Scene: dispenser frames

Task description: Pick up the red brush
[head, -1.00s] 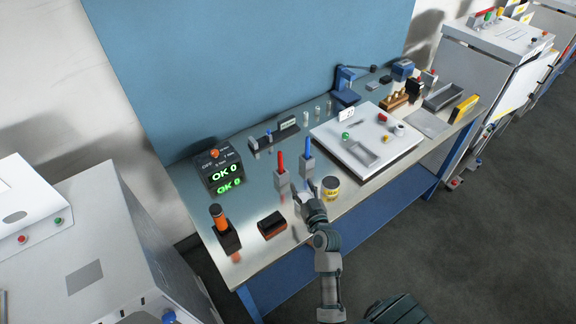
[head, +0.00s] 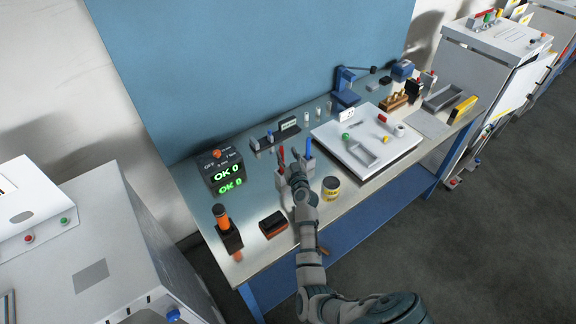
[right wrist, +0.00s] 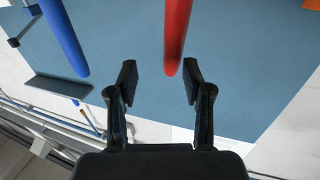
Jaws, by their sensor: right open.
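The red brush (head: 281,155) stands upright in a grey holder on the bench, partly hidden by my right gripper. My right gripper (head: 287,162) is open and empty, at the front of the brush. In the right wrist view the red handle (right wrist: 176,35) shows between and beyond the two open fingertips (right wrist: 160,82), closer to the right-hand finger; I cannot tell whether it touches. The blue brush (head: 309,147) stands upright in a holder just to the right and shows at upper left in the wrist view (right wrist: 63,38). My left gripper is not in view.
A black and orange block (head: 272,223) and an orange-handled tool in a stand (head: 226,228) lie to the left. A counter box (head: 221,174) and a white board (head: 366,147) are farther off.

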